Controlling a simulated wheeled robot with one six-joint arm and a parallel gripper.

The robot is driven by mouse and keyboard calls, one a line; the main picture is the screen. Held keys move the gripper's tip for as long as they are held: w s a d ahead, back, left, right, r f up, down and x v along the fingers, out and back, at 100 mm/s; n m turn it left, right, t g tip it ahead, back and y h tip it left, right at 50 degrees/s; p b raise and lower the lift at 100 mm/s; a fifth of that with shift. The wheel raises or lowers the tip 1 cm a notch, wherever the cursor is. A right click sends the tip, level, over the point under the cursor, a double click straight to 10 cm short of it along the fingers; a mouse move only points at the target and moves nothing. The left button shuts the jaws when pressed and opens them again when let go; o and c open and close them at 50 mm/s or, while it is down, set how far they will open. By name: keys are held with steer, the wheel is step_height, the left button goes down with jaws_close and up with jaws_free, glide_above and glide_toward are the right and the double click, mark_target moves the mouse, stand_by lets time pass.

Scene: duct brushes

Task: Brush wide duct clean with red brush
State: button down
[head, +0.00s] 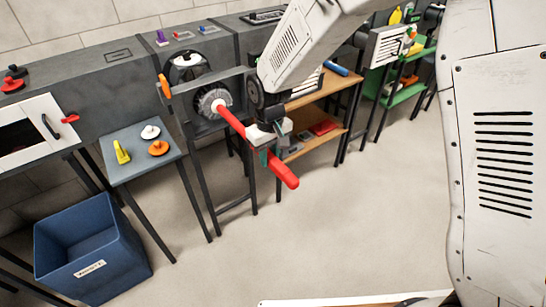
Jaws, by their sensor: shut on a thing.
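The red brush (284,172) is in my gripper (266,140), which is shut on its handle. The red shaft runs up and left from the gripper to a round, grey-bristled head (213,101). The head is at the dark-framed opening of the grey duct (182,117); I cannot tell how far inside it is. The free end of the handle points down and right, over the floor. A round white and black part (188,62) shows just above the opening. The inside of the duct is mostly hidden.
A small grey table (133,168) holds yellow, white and orange items. A blue bin (82,218) stands on the floor at left. A white door (28,135) with a black handle is at far left. Wooden shelves (308,146) stand right of the duct. The middle floor is clear.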

mark_target(239, 125)
steer(key=shift+w+a, duration=1.55)
steer(key=shift+w, duration=0.8)
steer(key=shift+w+a, duration=1.6)
steer(key=shift+w, duration=0.7)
steer(key=shift+w+a, duration=1.55)
steer(key=shift+w, duration=0.8)
steer(key=shift+s+d, duration=1.6)
steer(key=shift+s, duration=0.75)
steer(key=shift+s+d, duration=1.55)
steer(key=shift+s, duration=0.8)
steer(key=shift+s+d, duration=1.6)
steer(key=shift+s, duration=0.75)
steer(key=shift+w+a, duration=0.1)
steer(key=shift+w+a, duration=1.55)
steer(key=shift+w, duration=0.75)
steer(key=shift+w+a, duration=1.55)
steer(key=shift+w, duration=0.75)
steer(key=shift+w+a, duration=1.55)
steer(key=shift+w, duration=0.75)
